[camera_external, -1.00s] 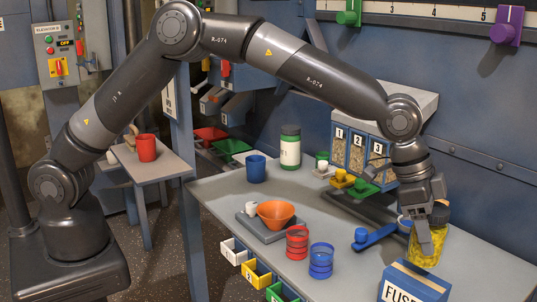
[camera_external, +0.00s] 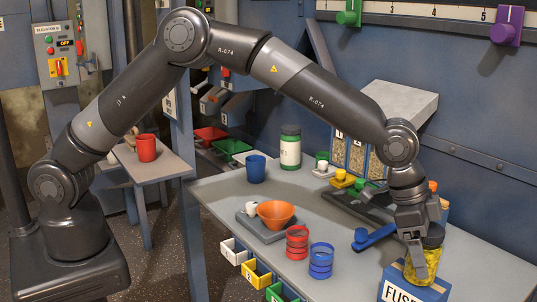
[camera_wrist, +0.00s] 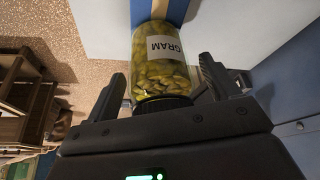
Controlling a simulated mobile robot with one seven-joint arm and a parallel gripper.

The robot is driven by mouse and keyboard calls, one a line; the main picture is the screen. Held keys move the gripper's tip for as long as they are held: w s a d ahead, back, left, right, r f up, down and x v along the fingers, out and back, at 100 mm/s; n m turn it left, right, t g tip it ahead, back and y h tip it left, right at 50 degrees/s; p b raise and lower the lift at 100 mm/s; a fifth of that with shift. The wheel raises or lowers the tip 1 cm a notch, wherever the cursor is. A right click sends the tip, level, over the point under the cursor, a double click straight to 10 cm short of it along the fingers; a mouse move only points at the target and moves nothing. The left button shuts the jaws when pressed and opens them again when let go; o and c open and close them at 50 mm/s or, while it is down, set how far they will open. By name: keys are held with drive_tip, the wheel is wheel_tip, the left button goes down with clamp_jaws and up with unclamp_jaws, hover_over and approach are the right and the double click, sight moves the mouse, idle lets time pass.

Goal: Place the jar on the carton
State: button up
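The jar (camera_external: 423,263) is clear glass with yellow-green contents and a dark lid. It shows in the wrist view (camera_wrist: 162,65) with a white label reading GRAM. The jar appears upright over the carton's top. I cannot tell whether its base touches it.
A blue scoop-like tool (camera_external: 374,237) lies left of my gripper. Blue (camera_external: 321,261) and red (camera_external: 297,242) ribbed cups stand left of the carton. An orange bowl (camera_external: 276,214) sits on a grey scale (camera_external: 257,229). The table's right end (camera_external: 490,268) is clear.

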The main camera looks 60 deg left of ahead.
drive_tip(key=shift+r, duration=0.15)
drive_tip(key=v, duration=1.2)
drive_tip(key=s+a+r+n+t+y, duration=0.15)
drive_tip(key=a+r, duration=0.25)
drive_tip(key=a, duration=0.6)
drive_tip(key=s+a+r+n, duration=0.2)
drive_tip(key=a+r, duration=0.1)
drive_tip(key=a, duration=0.7)
drive_tip(key=s+a+r+n+t+y, duration=0.15)
drive_tip(key=a+r, duration=0.25)
drive_tip(key=a, duration=0.6)
drive_tip(key=s+a+f+n, duration=0.2)
drive_tip(key=s+a+n, duration=0.1)
drive_tip(key=s+a, duration=0.7)
drive_tip(key=s+a+f+n+y, duration=0.1)
drive_tip(key=s+a+n, duration=0.3)
drive_tip(key=s+a, duration=0.6)
drive_tip(key=shift+a+f+n+t, duration=0.3)
drive_tip(key=shift+a+f, duration=0.25)
drive_tip(key=shift+a, duration=0.1)
